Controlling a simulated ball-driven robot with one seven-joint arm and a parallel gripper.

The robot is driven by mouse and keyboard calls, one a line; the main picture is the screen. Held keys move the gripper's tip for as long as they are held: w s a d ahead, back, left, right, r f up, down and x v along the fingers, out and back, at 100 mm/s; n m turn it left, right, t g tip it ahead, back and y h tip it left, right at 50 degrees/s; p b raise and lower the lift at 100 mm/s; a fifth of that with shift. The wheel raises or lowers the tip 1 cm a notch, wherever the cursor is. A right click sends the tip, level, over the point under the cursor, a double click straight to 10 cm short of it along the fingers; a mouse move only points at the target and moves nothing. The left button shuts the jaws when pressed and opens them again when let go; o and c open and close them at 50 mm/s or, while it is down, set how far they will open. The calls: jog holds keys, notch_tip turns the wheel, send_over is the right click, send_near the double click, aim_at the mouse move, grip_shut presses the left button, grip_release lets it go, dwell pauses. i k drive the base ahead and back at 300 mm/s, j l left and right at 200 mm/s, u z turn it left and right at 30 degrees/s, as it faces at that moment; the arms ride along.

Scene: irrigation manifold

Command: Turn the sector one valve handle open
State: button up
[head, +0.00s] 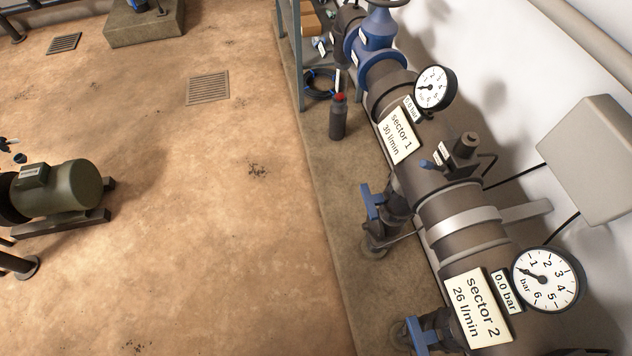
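A dark pipe manifold (447,207) runs down the right side along the wall. A white label (397,135) on it reads "sector 1, 30 l/min", beside a round gauge (435,88). Below that label, a blue valve handle (372,201) sits on a short branch, apparently the sector one valve. Whether it lies along or across its branch is hard to tell. A second blue handle (425,336) sits beside the "sector 2, 26 l/min" label (478,308), partly cut off by the bottom edge. My gripper is not in view.
A dark bottle with a red cap (338,117) stands on the concrete strip (352,212) beside the manifold. A grey box (592,160) is on the wall. A green motor (62,187) stands at the left. The brown floor (225,240) between is clear.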

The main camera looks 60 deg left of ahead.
aim_at(370, 200)
jog(key=u, duration=1.15)
jog(key=i+j+u, duration=0.3)
jog(key=i, duration=0.15)
jog(key=i+j+u, duration=0.3)
jog(key=i, duration=0.15)
jog(key=l, duration=0.1)
